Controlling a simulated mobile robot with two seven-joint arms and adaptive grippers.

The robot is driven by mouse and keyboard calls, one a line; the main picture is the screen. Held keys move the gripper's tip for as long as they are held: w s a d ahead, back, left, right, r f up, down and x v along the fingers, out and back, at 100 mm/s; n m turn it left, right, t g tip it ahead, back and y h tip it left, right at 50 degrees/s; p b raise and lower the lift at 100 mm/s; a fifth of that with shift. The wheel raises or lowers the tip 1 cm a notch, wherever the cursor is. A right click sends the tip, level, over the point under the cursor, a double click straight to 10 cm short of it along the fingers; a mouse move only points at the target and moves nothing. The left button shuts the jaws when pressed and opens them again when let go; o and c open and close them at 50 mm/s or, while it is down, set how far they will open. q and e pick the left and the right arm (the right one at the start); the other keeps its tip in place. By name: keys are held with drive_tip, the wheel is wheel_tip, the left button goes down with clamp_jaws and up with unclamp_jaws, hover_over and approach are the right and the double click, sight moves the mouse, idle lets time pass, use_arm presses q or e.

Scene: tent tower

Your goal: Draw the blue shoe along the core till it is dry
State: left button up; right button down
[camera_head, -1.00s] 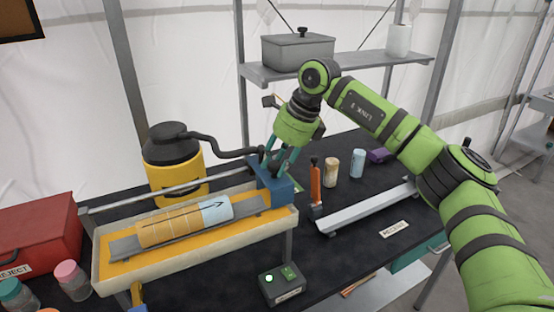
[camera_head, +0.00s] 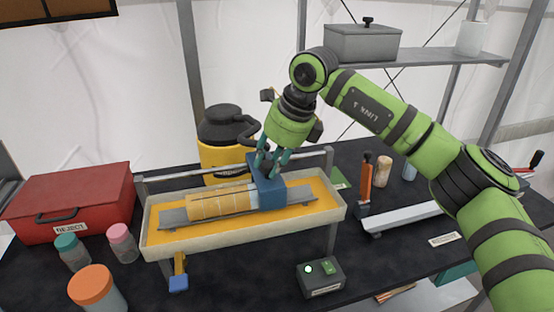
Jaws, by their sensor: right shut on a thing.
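The blue shoe (camera_head: 270,196) stands on the rail over the shallow tray (camera_head: 160,248) with a yellow inside. My right gripper (camera_head: 272,162) is shut on the top of the shoe. The core (camera_head: 218,204), a tan cylinder with dark lines, lies on a grey cradle (camera_head: 173,217) in the tray. The shoe is at the core's right end and hides it, so I cannot tell whether that end is wet or dry. My left gripper is not in view.
A yellow canister (camera_head: 222,155) with a black hose stands behind the tray. A red box (camera_head: 70,200) and several capped jars are at left. A switch box (camera_head: 320,278) with a lit white lamp sits in front. A pale channel (camera_head: 402,217) lies at right.

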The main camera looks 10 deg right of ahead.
drive_tip(key=c, duration=0.9)
unclamp_jaws()
drive_tip(key=shift+w+r, duration=0.15)
drive_tip(key=shift+r, duration=0.1)
drive_tip(key=shift+a+f, duration=0.1)
drive_tip(key=shift+f, duration=0.05)
drive_tip(key=v, duration=1.2)
